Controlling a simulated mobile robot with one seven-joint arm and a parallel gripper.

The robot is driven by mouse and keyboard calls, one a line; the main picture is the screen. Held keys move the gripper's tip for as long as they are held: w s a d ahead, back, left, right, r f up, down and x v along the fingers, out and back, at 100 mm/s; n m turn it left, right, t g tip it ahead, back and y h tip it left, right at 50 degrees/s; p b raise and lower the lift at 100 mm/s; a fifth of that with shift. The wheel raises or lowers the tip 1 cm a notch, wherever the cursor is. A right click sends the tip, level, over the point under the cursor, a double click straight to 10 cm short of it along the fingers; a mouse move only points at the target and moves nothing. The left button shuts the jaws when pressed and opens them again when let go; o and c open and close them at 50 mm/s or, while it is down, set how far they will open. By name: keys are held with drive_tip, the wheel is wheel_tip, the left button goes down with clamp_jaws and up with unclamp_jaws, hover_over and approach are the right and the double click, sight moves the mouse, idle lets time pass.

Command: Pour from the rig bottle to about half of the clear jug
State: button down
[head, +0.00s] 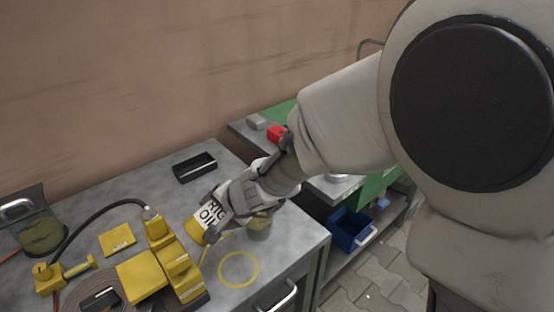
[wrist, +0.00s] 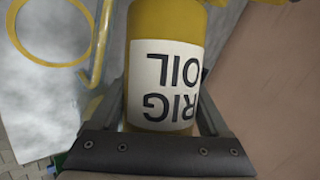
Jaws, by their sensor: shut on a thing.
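The rig bottle (head: 209,216) is yellow with a white "RIG OIL" label. My gripper (head: 226,204) is shut around it, and the bottle is tilted in the head view. In the wrist view the bottle (wrist: 165,75) fills the middle between the fingers, its label upside down; its mouth cannot be made out. What looks like the clear jug (head: 259,226) stands on the bench just right of the bottle, partly hidden by my gripper. Its fill level and any stream of oil cannot be made out.
A yellow ring (head: 239,269) is marked on the grey bench near its front edge. Yellow blocks (head: 172,262), a dark hose and other parts crowd the left. A black tray (head: 195,166) lies at the back. A blue bin (head: 350,229) sits lower right.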

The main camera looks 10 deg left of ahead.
drive_tip(key=shift+a+r+p, duration=0.1)
drive_tip(key=shift+r+p, duration=0.25)
drive_tip(key=shift+p, duration=0.3)
idle(0.5)
drive_tip(key=shift+w+d+r+m+g+y+p, duration=0.2)
drive_tip(key=shift+r+m+g+y+p, duration=0.35)
drive_tip(key=shift+g+y, duration=0.2)
idle(1.8)
drive_tip(key=shift+s+a+f+m+g+y+b, duration=0.15)
drive_tip(key=shift+m+g+y+b, duration=0.2)
drive_tip(key=shift+g+y+b, duration=0.3)
idle(3.1)
drive_tip(key=shift+s+r+t+p, duration=0.1)
drive_tip(key=shift+r+t+p, duration=0.25)
drive_tip(key=shift+p, duration=0.25)
drive_tip(key=shift+r+n+t+h+p, duration=0.15)
drive_tip(key=shift+n+t+h+p, duration=0.2)
drive_tip(key=shift+n+h, duration=0.2)
drive_tip(key=shift+s+f+h+b, duration=0.1)
drive_tip(key=shift+f+h+b, duration=0.35)
drive_tip(key=shift+f+b, duration=0.4)
drive_tip(key=shift+t, duration=0.5)
